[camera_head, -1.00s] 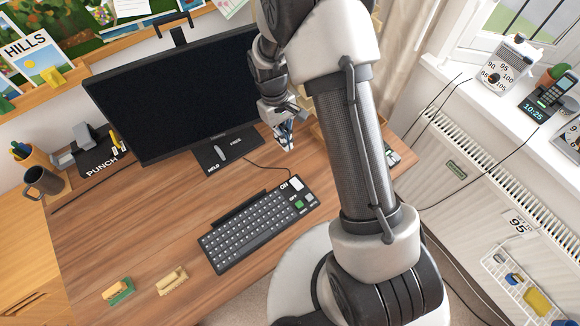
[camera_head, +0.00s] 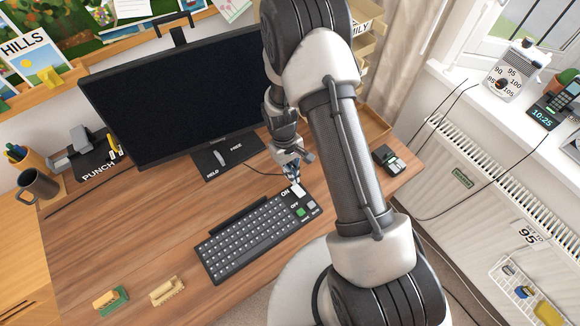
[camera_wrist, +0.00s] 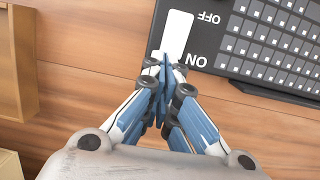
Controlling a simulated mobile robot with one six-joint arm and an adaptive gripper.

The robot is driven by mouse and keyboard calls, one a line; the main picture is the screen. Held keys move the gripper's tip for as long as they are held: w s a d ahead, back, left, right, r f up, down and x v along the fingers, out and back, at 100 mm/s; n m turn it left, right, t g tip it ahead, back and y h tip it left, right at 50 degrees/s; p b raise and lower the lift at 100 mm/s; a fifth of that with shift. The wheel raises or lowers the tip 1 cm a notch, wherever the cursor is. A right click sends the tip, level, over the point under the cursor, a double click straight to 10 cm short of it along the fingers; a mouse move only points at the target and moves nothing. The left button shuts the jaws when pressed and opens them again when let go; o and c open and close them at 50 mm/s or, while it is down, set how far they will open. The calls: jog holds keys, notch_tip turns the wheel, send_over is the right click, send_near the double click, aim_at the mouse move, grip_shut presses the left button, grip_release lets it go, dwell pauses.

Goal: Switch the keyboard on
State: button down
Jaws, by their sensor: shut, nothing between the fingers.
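The black keyboard (camera_head: 248,240) lies on the wooden desk, with rows of white-marked keys. At its upper right end is a white switch (camera_head: 299,191) between the printed words ON and OFF. A green key and a grey key sit beside OFF. In the wrist view the white switch (camera_wrist: 176,34) shows on the keyboard's dark end panel (camera_wrist: 218,42). My gripper (camera_head: 296,181) is shut and empty, its fingertips at the ON end of the switch. In the wrist view the fingertips (camera_wrist: 164,68) overlap the switch's near end; I cannot tell whether they touch it.
A black monitor (camera_head: 180,90) stands behind the keyboard, with a HELD/FREE plate (camera_head: 222,156) at its foot. A small dark device (camera_head: 389,160) is at the desk's right.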

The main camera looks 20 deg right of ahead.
jog(key=shift+f, duration=0.2)
jog(key=shift+f+g+b, duration=0.6)
jog(key=shift+f+g, duration=0.1)
jog(key=shift+f, duration=0.15)
jog(key=shift+r, duration=0.25)
jog(key=shift+r+p, duration=0.6)
jog(key=shift+r, duration=0.15)
jog(key=shift+r, duration=0.2)
jog(key=w+a+r+p, duration=0.2)
jog(key=w+r, duration=0.5)
jog(key=r, duration=0.4)
jog(key=shift+w+a+p, duration=0.3)
jog(key=shift+w+p, duration=0.05)
jog(key=shift+p, duration=0.5)
